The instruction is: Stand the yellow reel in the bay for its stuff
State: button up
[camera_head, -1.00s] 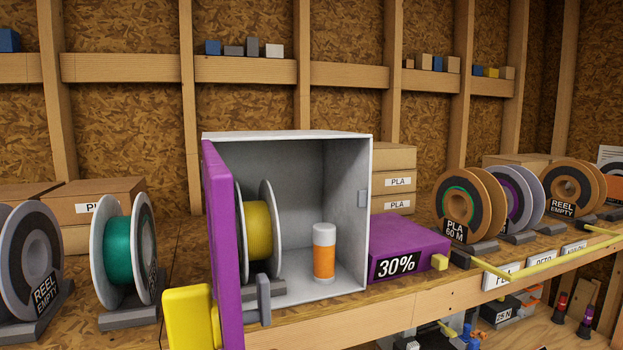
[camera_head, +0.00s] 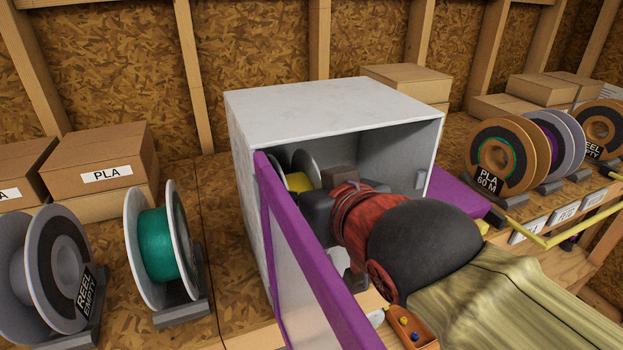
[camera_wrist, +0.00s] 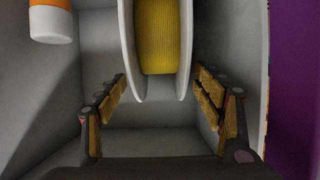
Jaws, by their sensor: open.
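The yellow reel (camera_head: 299,181), yellow filament between pale flanges, stands inside the grey open-fronted box (camera_head: 330,105). My arm partly hides it in the head view. In the wrist view the yellow reel (camera_wrist: 160,40) is at the top centre, between the fingers' lines and apart from them. My gripper (camera_wrist: 160,82) is open and empty, one finger to each side of the reel's width. In the head view my gripper (camera_head: 322,208) is inside the box mouth, its fingers mostly hidden. Small labels (camera_head: 563,214) on the shelf edge at right are hard to read.
The box's purple-edged door (camera_head: 310,265) stands open to the left of my arm. An orange, white-capped bottle (camera_wrist: 50,22) is beside the reel. A teal reel (camera_head: 160,245) stands left of the box. Brown reels (camera_head: 500,155) and a yellow rail (camera_head: 570,230) are at right.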

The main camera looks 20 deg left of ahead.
aim_at(297, 183)
jog(key=shift+a, duration=0.25)
jog(key=x, duration=0.4)
jog(key=shift+w+d, duration=0.2)
jog(key=shift+d, duration=0.05)
jog(key=shift+w+a+f, duration=0.3)
jog(key=shift+a, duration=0.2)
jog(key=shift+w+a+f+p, duration=0.25)
jog(key=shift+w+a+p, duration=0.1)
jog(key=shift+w, duration=0.2)
jog(key=shift+s, duration=0.1)
jog(key=shift+c, duration=1.1)
jog(key=c, duration=1.5)
